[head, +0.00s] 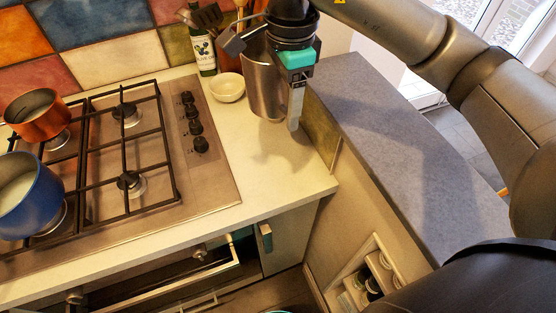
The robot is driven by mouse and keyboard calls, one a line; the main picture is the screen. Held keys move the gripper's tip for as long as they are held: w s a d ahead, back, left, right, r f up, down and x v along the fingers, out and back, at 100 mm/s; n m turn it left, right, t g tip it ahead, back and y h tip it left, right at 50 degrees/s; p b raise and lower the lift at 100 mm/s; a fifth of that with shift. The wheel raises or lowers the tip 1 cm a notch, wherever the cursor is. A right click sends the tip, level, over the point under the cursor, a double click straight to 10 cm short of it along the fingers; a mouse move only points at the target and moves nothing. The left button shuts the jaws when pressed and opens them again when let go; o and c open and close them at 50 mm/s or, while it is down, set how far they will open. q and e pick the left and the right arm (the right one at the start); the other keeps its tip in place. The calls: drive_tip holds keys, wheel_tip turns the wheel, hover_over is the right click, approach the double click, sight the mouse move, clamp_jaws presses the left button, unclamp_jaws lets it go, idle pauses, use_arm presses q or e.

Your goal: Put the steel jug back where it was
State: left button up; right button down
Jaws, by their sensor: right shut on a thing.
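The steel jug (262,82) is upright over the pale counter (280,175), right of the hob and close to the tiled side edge. My right gripper (290,75) comes down from above and is shut on the jug, with one finger along its right side. The gripper hides the jug's upper part and rim. A shadow lies on the counter around the jug, and I cannot tell whether its base touches the counter. My left gripper is not in view.
A small cream bowl (228,90) stands just left of the jug, with a green bottle (205,54) and dark utensils (208,15) behind. The hob holds a copper pot (38,124) and a blue pot (30,208). The front counter is clear. A grey ledge (400,150) lies right.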

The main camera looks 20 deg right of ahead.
wheel_tip(320, 180, down, 19)
drive_tip(key=shift+r, duration=0.2)
idle(0.3)
drive_tip(key=shift+f, duration=0.1)
drive_tip(key=shift+f+b, duration=0.15)
drive_tip(key=shift+b, duration=0.25)
drive_tip(key=shift+c, duration=0.5)
unclamp_jaws()
wheel_tip(320, 180, up, 12)
drive_tip(key=shift+s+r, duration=0.2)
drive_tip(key=shift+s, duration=0.1)
drive_tip(key=shift+d, duration=0.1)
